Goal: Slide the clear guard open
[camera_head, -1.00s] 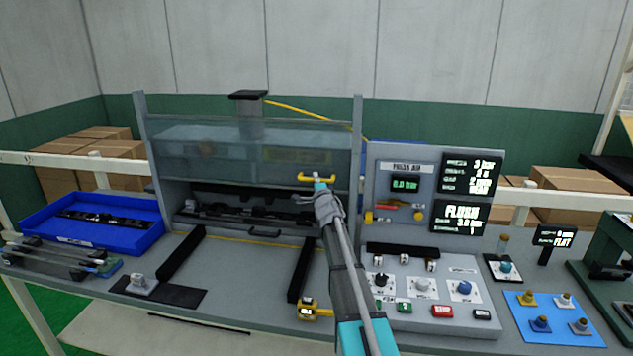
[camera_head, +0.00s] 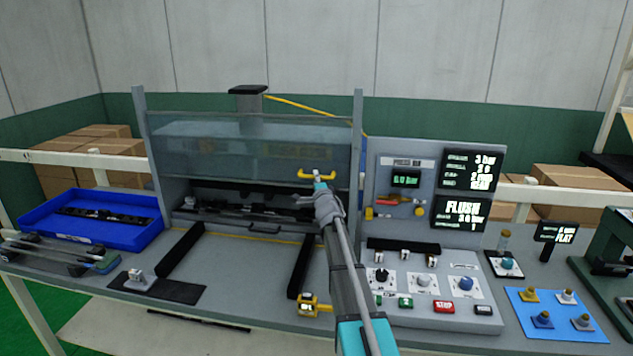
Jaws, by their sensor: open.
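The clear guard (camera_head: 220,150) is a see-through panel between two grey posts of the press, covering its upper part. Its lower edge stands above a dark opening with black tooling (camera_head: 240,212) inside. A yellow handle (camera_head: 317,175) sits near the guard's lower right. My gripper (camera_head: 318,180) is at this handle, in front of the guard. It is open, and its fingertips are small and partly hidden by my wrist, so I cannot tell whether they touch the handle.
A control panel (camera_head: 428,310) with knobs and buttons is right of my arm. A blue tray (camera_head: 40,222) lies at left. Two black rails (camera_head: 181,250) run forward from the press. A yellow tape measure (camera_head: 309,303) lies near the front edge. A blue mat (camera_head: 545,341) is at right.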

